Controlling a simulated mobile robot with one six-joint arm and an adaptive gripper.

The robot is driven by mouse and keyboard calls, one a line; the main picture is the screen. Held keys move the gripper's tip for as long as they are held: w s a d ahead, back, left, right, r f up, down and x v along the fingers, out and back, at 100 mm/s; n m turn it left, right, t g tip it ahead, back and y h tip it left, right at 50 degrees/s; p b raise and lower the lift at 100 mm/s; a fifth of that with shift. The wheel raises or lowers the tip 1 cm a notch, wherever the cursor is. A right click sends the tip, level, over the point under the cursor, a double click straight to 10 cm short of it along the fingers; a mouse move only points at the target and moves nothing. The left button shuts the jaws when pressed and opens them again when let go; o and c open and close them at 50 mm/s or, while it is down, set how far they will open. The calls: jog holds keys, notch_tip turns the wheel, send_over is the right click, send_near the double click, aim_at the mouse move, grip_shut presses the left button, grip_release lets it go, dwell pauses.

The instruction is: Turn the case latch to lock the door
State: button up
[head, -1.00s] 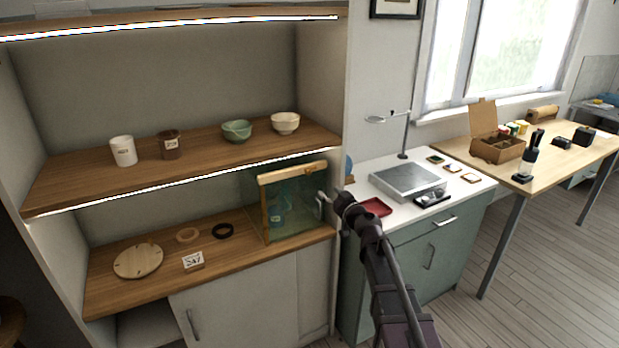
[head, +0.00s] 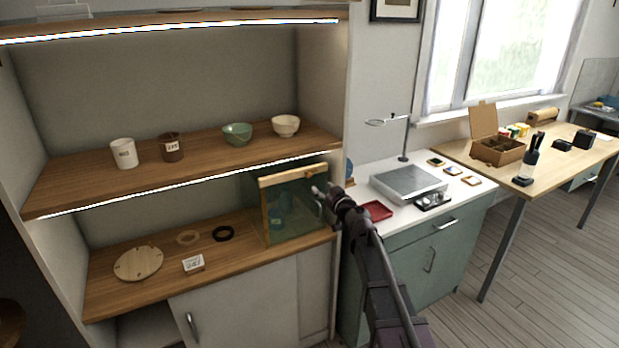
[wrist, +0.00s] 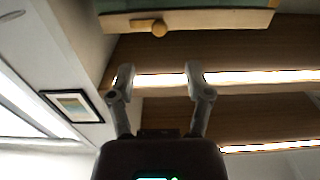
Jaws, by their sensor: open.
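The glass case (head: 292,212) with a wooden top rail stands at the right end of the lower shelf. My gripper (head: 317,191) is at the case's right side in the head view and covers part of that edge. In the wrist view my gripper (wrist: 160,78) is open, with nothing between its fingers. The knob lies beyond the fingertips, roughly in line with the gap and apart from them.
Cups and bowls stand on the shelf above. The cabinet side post is close to my gripper. A white counter (head: 345,178) stands to the right.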

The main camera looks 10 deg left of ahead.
aim_at(309, 176)
jog(key=x, duration=0.9)
jog(key=shift+w+a, duration=0.15)
jog(key=shift+w, duration=0.05)
grip_shut()
